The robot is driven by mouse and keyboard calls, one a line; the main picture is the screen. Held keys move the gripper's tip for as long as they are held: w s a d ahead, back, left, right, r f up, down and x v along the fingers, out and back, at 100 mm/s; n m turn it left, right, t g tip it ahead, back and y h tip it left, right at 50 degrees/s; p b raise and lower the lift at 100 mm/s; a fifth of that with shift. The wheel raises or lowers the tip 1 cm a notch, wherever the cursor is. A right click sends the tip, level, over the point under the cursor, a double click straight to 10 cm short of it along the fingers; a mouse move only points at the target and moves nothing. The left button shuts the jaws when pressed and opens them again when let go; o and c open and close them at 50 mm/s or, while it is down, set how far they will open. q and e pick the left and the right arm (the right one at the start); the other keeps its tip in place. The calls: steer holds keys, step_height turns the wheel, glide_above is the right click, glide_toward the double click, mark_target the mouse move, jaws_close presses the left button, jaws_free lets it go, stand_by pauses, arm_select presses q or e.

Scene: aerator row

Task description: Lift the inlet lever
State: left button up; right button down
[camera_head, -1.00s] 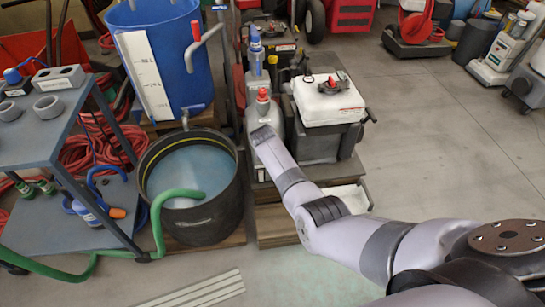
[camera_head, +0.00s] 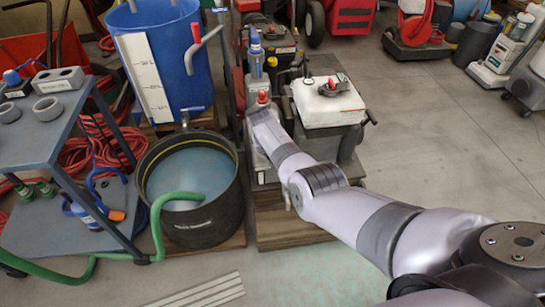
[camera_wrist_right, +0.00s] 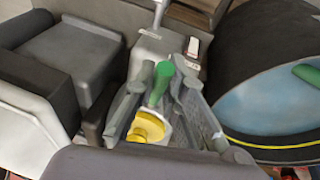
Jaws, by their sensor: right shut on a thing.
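My right gripper (camera_wrist_right: 160,82) shows in the right wrist view, with its two grey fingers on either side of a green round-ended handle (camera_wrist_right: 164,70). It is shut on this green handle. A yellow ring-like part (camera_wrist_right: 148,126) sits at the handle's near end, between the fingers. I cannot tell for sure whether this handle is the inlet lever. A red-handled grey lever (camera_head: 198,38) stands at the blue tank. My left gripper is not in view.
The black tub (camera_head: 217,218) of water stands left of my arm, with a green hose (camera_head: 157,225) over its rim. The blue tank (camera_head: 190,68) is behind it. A white-topped unit (camera_head: 327,101) stands right of my arm. The floor at right is open.

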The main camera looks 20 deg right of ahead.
steer(key=shift+r, duration=0.1)
steer(key=c, duration=1.6)
jaws_free()
steer(key=shift+c, duration=0.2)
steer(key=v, duration=1.1)
steer(key=shift+s+a+r, duration=0.15)
steer(key=shift+r, duration=0.2)
